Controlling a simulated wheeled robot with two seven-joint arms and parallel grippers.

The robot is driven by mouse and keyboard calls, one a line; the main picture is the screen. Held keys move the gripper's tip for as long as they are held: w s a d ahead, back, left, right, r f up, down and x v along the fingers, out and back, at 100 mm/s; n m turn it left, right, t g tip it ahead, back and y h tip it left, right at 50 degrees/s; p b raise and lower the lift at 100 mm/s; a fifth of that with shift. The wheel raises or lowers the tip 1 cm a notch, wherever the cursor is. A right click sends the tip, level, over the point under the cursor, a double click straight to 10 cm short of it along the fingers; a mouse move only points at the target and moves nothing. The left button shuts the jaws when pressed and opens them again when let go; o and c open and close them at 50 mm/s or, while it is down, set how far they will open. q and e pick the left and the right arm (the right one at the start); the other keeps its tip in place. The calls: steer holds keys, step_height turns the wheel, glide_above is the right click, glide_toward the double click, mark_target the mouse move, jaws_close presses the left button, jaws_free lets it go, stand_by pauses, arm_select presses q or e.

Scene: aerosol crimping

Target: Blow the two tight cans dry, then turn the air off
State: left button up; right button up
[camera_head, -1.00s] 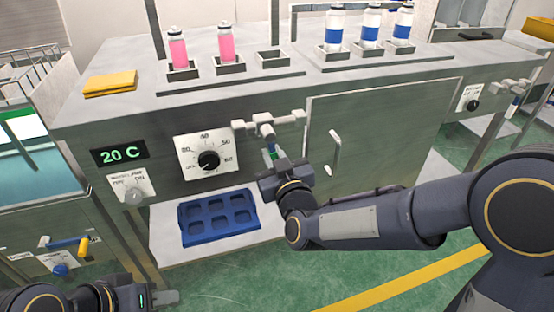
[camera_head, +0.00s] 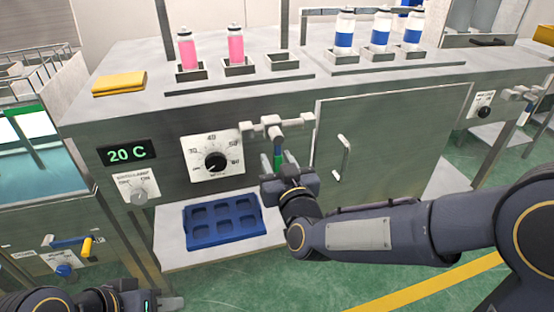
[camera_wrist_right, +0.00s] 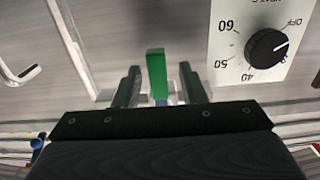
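Two pink cans (camera_head: 187,52) (camera_head: 235,48) with pale tops stand upright in left and middle holders on the bench. Several white-and-blue cans (camera_head: 344,36) stand in the right rack; which cans are the tight ones I cannot tell. A grey pipe fitting with a green lever (camera_head: 277,161) hangs on the bench front. My right gripper (camera_head: 280,172) is at this lever. In the right wrist view its fingers (camera_wrist_right: 158,86) are apart, one each side of the green lever (camera_wrist_right: 157,72), with visible gaps. My left gripper (camera_head: 172,303) is low at the left edge, partly cut off; its fingers are unclear.
A third holder (camera_head: 283,61) beside the pink cans is empty. A dial (camera_head: 215,161) and a 20 C display (camera_head: 128,152) are on the front. A blue tray (camera_head: 222,219) lies on the low shelf. A cabinet door handle (camera_head: 343,157) is right of my right gripper.

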steer(key=p+v, duration=0.1)
steer(key=v, duration=0.6)
steer(key=shift+s, duration=0.15)
steer(key=shift+r, duration=0.1)
steer(key=s+d+f+m+g, duration=0.2)
steer(key=s+d+g, duration=0.4)
steer(key=d, duration=0.6)
steer(key=s+d+f+m+g+h, duration=0.1)
steer(key=s+d+f+m+g, duration=0.2)
steer(key=s, duration=0.4)
steer(key=s+d+f+g+h, duration=0.1)
steer(key=s+d+f+g, duration=0.1)
steer(key=s+d, duration=0.4)
step_height(320, 180, up, 34)
steer(key=s+a+p, duration=0.1)
steer(key=s+p, duration=0.1)
steer(key=p, duration=3.2)
steer(key=shift+f+g, duration=0.2)
steer(key=shift+g, duration=0.1)
steer(key=shift+a, duration=0.1)
